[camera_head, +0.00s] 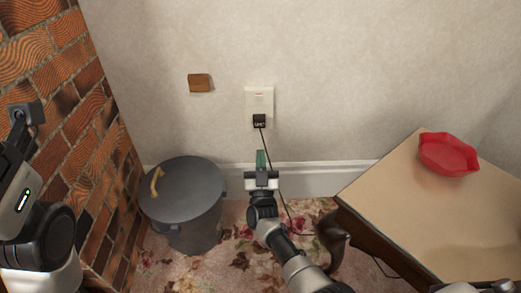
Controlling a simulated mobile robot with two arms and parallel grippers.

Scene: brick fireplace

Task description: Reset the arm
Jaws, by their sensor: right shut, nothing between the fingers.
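My right gripper (262,160) is in the middle of the head view, with its green-tipped fingers shut and empty. It points up toward the wall, below a black plug (259,121) seated in a white wall socket (260,99). The fingertips show below the plug with a visible gap in the picture. A thin black cord (275,180) runs down from the plug, just right of the gripper. My right arm comes in from the bottom. Only links of my left arm show at the left edge; its fingers cannot be seen.
A dark grey lidded bin (190,200) with a yellowish handle stands left of my right gripper. A wooden table (410,215) with a red bowl (447,154) is at right. A small brown block (199,83) is on the wall. A brick surface (75,90) rises at left.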

